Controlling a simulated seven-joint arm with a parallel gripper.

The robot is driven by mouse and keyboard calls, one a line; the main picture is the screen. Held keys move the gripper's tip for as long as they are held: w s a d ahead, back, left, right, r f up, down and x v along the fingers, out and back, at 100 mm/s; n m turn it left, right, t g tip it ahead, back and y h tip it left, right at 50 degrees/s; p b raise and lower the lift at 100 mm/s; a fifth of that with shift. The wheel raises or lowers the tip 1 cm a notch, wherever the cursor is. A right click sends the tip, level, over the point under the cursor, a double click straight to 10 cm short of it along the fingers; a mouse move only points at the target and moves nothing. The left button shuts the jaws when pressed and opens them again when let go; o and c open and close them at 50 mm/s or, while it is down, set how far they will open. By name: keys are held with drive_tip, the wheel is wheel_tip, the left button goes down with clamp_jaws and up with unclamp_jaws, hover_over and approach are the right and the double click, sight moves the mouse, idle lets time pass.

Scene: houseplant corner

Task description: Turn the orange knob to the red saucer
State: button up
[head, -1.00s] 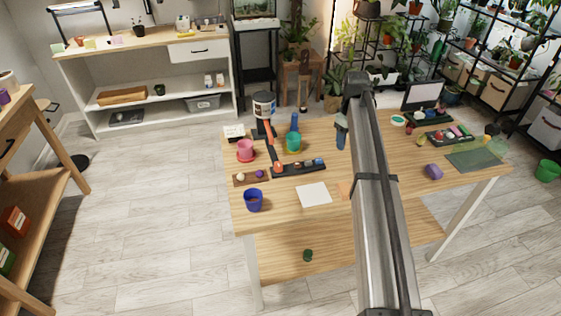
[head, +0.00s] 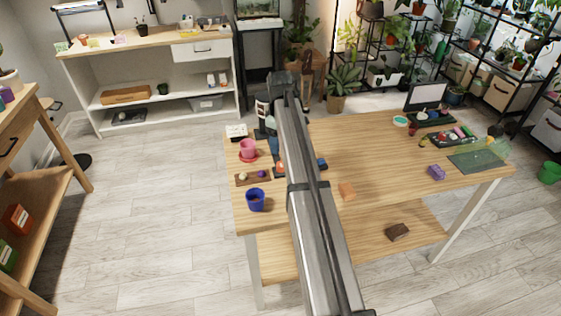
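The orange knob (head: 280,168) sits at the left end of a dark control strip on the table, just left of my arm. My arm covers the middle of the strip. The red saucer (head: 248,158) lies up and left of the knob, with a pink pot (head: 248,147) standing on it. My gripper (head: 271,141) hangs from the far end of my arm, above the knob in the picture and right of the saucer. It is small and dark here, and its finger opening cannot be made out. I cannot tell whether it touches anything.
A blue piece (head: 322,164) shows right of my arm. The table's middle right is mostly clear.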

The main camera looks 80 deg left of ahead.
sight(280, 163)
wheel_tip(280, 163, down, 9)
idle(0.4)
drive_tip(key=c, duration=1.1)
